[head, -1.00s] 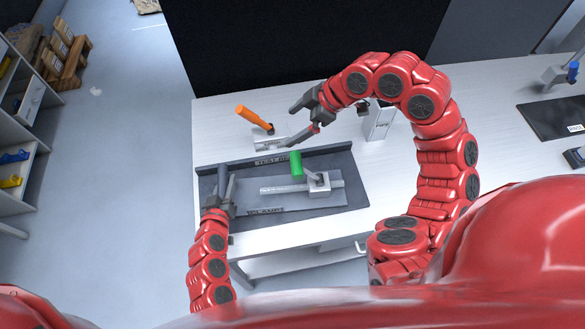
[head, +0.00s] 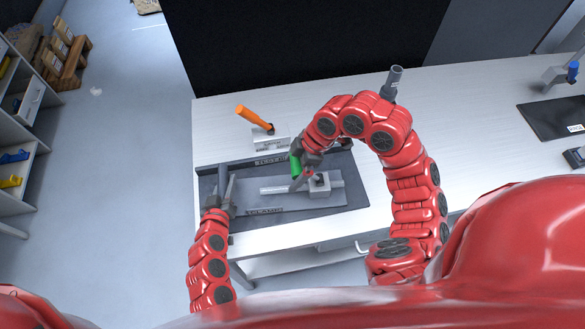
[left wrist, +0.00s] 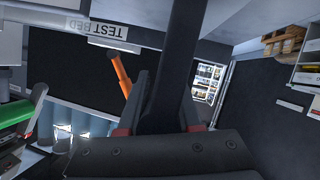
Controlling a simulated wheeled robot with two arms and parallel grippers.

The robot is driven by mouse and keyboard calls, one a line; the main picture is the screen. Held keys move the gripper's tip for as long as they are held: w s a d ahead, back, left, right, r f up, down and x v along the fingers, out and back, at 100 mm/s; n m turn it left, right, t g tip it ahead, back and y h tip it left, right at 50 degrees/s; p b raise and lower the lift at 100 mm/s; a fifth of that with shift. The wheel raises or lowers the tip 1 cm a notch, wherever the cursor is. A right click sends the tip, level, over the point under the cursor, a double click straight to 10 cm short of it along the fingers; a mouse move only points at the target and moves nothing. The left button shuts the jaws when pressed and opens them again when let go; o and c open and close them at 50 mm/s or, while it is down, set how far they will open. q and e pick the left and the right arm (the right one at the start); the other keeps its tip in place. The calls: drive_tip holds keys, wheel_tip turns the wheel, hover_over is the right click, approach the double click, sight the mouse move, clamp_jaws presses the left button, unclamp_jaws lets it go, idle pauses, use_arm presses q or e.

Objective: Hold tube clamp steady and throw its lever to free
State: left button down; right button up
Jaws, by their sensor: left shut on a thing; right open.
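My left gripper (head: 224,186) is at the left of the bed, shut on a dark grey upright bar (head: 221,172). That bar stands between the fingers in the left wrist view (left wrist: 176,70). My right gripper (head: 300,170) is open at the green handle, which lies close by its fingers. I cannot tell whether they touch. The green handle also shows in the left wrist view (left wrist: 15,112).
An orange-handled lever clamp (head: 255,118) stands behind the dark bed (head: 340,205). A grey cylinder (head: 394,82) shows beyond my right arm. A black mat (head: 550,118) lies far right. The white table (head: 460,100) is clear in between.

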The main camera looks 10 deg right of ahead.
drive_tip(key=shift+a+f, duration=0.1)
drive_tip(key=shift+f, duration=0.2)
clamp_jaws()
idle(0.4)
